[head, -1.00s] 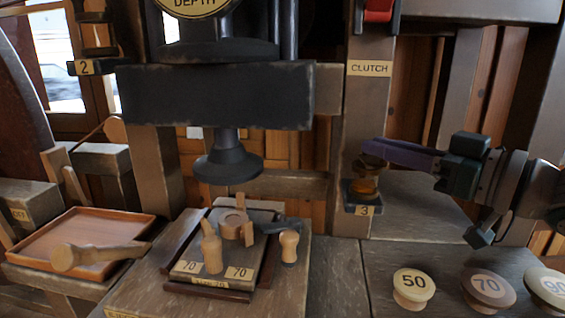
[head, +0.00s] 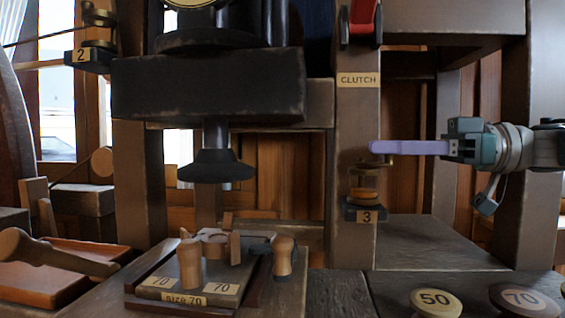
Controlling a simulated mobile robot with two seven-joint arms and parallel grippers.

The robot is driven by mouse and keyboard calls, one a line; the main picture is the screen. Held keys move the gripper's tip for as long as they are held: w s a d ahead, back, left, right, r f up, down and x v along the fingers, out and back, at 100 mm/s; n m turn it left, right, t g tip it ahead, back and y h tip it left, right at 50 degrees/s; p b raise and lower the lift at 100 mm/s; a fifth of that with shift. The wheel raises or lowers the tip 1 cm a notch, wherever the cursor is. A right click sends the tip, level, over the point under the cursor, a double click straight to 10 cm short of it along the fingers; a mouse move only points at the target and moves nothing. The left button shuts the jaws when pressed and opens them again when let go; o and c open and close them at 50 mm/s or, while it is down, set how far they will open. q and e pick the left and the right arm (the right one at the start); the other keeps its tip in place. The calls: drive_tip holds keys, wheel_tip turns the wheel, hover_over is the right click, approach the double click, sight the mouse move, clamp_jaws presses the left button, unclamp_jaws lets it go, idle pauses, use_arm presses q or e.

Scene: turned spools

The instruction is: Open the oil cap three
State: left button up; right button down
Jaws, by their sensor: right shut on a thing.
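Oil cup three (head: 364,196) is a small amber cup on a dark bracket on the post, above a label reading 3 (head: 367,216). Its brass-coloured cap (head: 380,161) shows at the top of the cup, partly hidden by my fingers. My right gripper (head: 375,148) reaches in from the right with its purple fingers level, shut on the cap. I cannot tell exactly how far the cap is lifted or tilted. My left gripper is not in view.
Another oil cup (head: 98,42) labelled 2 is at the upper left. The red clutch lever (head: 361,12) hangs above. A dark press block (head: 208,86) is left of the post. Round knobs marked 50 (head: 436,303) and 70 (head: 525,300) stand at the lower right.

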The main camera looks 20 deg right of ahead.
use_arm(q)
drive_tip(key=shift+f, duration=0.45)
use_arm(e)
drive_tip(key=shift+w+r+n+g, duration=0.1)
drive_tip(key=shift+n+g, duration=0.2)
drive_tip(key=shift+g, duration=0.1)
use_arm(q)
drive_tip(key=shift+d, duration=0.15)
use_arm(e)
drive_tip(key=c, duration=0.8)
unclamp_jaws()
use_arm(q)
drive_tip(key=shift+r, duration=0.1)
